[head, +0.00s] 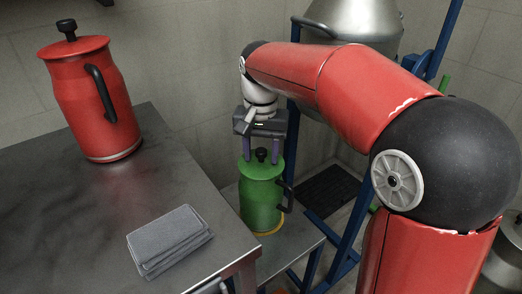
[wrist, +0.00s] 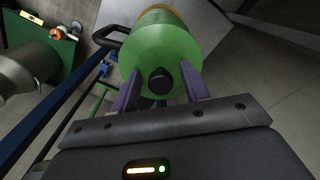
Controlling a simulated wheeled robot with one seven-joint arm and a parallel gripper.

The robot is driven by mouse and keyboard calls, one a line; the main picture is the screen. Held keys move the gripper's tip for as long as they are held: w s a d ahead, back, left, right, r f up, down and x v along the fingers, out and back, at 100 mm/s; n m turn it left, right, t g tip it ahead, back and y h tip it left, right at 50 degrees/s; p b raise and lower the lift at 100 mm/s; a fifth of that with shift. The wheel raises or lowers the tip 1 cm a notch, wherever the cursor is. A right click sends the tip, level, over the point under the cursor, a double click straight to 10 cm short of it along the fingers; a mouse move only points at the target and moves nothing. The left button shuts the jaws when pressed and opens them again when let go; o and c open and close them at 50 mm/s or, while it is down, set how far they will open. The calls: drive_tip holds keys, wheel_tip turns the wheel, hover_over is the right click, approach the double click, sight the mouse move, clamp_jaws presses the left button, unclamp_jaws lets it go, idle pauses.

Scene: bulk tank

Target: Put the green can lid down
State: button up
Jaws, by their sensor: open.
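The green can (head: 262,203) stands upright on a low metal stand beside the counter. Its green lid (wrist: 158,50) with a black knob (wrist: 159,80) sits on top of the can. My gripper (head: 262,160) points down just above the lid, with its two purple fingers open. The knob is between the fingers; in the wrist view the fingers (wrist: 160,85) stand apart from it on both sides. The can has a dark handle on its right side in the head view.
A red can (head: 92,105) with a black-knobbed lid stands on the metal counter (head: 60,215). A folded grey cloth (head: 168,238) lies near the counter's front edge. Blue frame posts and a large steel tank (head: 352,22) stand behind. Much of the counter is clear.

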sight(259, 150)
drive_tip(key=shift+f, duration=0.1)
drive_tip(key=r, duration=0.8)
drive_tip(key=shift+a, duration=0.3)
drive_tip(key=s+d+f+n+t, duration=0.1)
drive_tip(key=s+d+f+t, duration=0.1)
drive_tip(key=s+d, duration=0.6)
drive_tip(key=s+t, duration=0.1)
drive_tip(key=s, duration=0.2)
drive_tip(key=shift+d, duration=0.35)
drive_tip(key=shift+o, duration=0.4)
drive_tip(key=s+d+f+n+t, duration=0.1)
drive_tip(key=s+d+f+t, duration=0.1)
drive_tip(key=s+d+f, duration=0.3)
drive_tip(key=s+f, duration=0.2)
drive_tip(key=s, duration=0.2)
drive_tip(key=shift+d+t, duration=0.25)
drive_tip(key=shift+t, duration=0.05)
drive_tip(key=shift+s+f, duration=0.2)
drive_tip(key=shift+f, duration=0.15)
